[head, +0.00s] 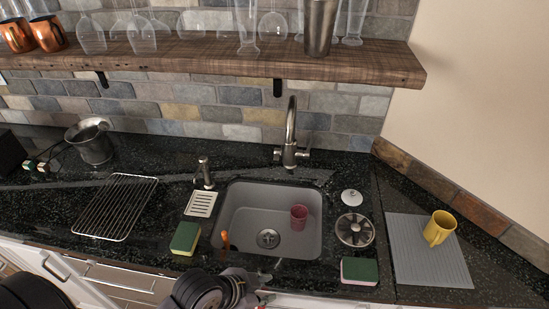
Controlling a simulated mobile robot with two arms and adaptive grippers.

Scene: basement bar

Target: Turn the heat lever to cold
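A metal faucet (291,128) stands upright behind the sink, its spout arching at the top. A small lever (304,153) sticks out at the right side of the faucet base; it is small and its exact setting cannot be told. My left gripper (256,288) is at the bottom edge of the head view, in front of the sink and well away from the faucet. It is partly cut off, and its finger opening cannot be made out. My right gripper is not in view.
The grey sink (232,213) holds a red cup (299,217). Sponges (185,238) (359,271) lie by its front corners. A soap dispenser (205,172) stands left of the faucet. A wooden shelf (200,62) with glasses hangs above. A yellow mug (439,228) sits right.

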